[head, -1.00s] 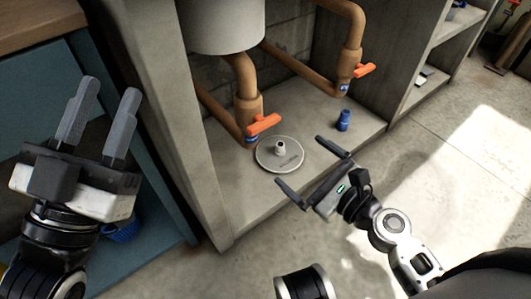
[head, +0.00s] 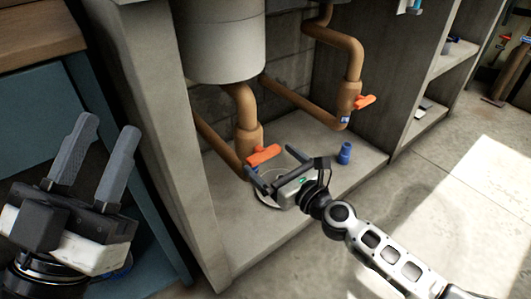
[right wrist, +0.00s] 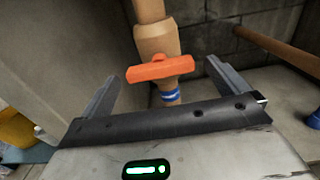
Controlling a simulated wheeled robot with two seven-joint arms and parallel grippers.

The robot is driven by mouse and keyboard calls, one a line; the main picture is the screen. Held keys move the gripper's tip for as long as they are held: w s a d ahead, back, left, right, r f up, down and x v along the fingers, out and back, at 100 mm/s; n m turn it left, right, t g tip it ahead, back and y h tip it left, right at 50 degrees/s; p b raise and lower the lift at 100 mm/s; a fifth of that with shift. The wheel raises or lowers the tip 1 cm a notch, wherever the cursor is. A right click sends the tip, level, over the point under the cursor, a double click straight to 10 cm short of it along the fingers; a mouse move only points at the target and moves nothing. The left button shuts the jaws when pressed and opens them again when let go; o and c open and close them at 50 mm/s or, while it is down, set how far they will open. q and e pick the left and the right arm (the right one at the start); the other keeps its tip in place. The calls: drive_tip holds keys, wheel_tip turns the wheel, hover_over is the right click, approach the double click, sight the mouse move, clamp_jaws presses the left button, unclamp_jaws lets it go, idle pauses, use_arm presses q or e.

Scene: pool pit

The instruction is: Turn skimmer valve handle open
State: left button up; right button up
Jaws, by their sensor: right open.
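Two orange valve handles sit on brown pipes; I cannot tell which one is the skimmer valve's. The near left handle (head: 264,155) lies crosswise on its pipe. In the right wrist view this orange handle (right wrist: 160,69) shows ahead between the two fingers, above a blue band. The far right handle (head: 365,102) sits on the other pipe, above a blue tag. My right gripper (head: 273,169) is open and empty, just in front of and below the near handle, apart from it as far as I can see. My left gripper (head: 104,150) is open and empty at the far left.
A concrete side wall (head: 160,130) bounds the left, and a large grey tank (head: 222,45) hangs above.

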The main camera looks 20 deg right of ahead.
sight(267, 157)
drive_tip(key=shift+x, duration=1.65)
drive_tip(key=c, duration=0.9)
